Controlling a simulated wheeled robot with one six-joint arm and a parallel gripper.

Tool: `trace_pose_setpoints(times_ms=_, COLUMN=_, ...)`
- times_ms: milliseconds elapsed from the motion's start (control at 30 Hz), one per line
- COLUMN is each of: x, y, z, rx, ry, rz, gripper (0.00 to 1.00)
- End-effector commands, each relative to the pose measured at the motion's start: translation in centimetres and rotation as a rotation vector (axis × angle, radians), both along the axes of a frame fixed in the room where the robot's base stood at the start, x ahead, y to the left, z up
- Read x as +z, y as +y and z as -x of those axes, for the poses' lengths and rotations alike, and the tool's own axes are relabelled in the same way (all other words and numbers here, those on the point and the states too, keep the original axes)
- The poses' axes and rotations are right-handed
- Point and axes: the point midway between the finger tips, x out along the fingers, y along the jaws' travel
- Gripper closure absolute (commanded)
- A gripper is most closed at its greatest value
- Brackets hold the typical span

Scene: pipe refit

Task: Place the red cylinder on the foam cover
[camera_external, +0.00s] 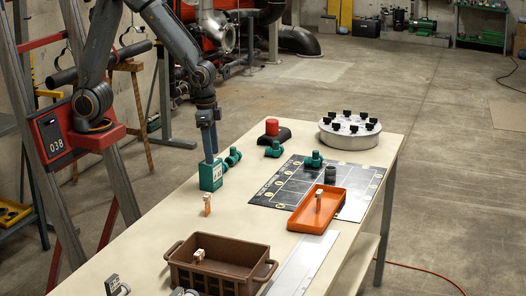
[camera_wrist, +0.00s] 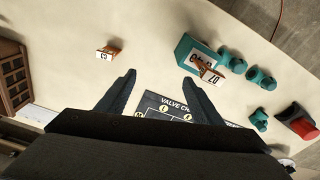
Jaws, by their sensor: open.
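The red cylinder (camera_external: 272,126) stands on a low black piece (camera_external: 283,137), which looks like the foam cover, at the back of the table. In the wrist view the red cylinder (camera_wrist: 303,126) is at the right edge, with the black piece (camera_wrist: 290,112) beside and partly under it. My gripper (camera_external: 209,151) is over the table near a teal box (camera_external: 211,176), left of the red cylinder and apart from it.
A round white carousel (camera_external: 349,133) with black knobs stands behind a dark printed mat (camera_external: 275,188) with teal valve parts. An orange tray (camera_external: 330,212) lies at its near edge. A brown crate (camera_external: 225,275) and a small tagged block (camera_external: 207,204) are nearer.

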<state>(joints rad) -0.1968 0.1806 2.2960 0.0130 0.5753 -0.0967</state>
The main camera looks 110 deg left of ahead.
Motion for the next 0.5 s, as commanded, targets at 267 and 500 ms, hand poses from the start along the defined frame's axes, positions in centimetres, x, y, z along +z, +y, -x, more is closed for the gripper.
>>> trace_pose_setpoints(times_ms=267, x=-1.8, y=-8.0, z=8.3, rx=-0.256, ry=0.008, rz=0.001, gripper=0.4)
trace_pose_setpoints(times_ms=500, x=-2.1, y=-8.6, z=9.2, rx=-0.281, ry=0.009, rz=0.0, gripper=0.4)
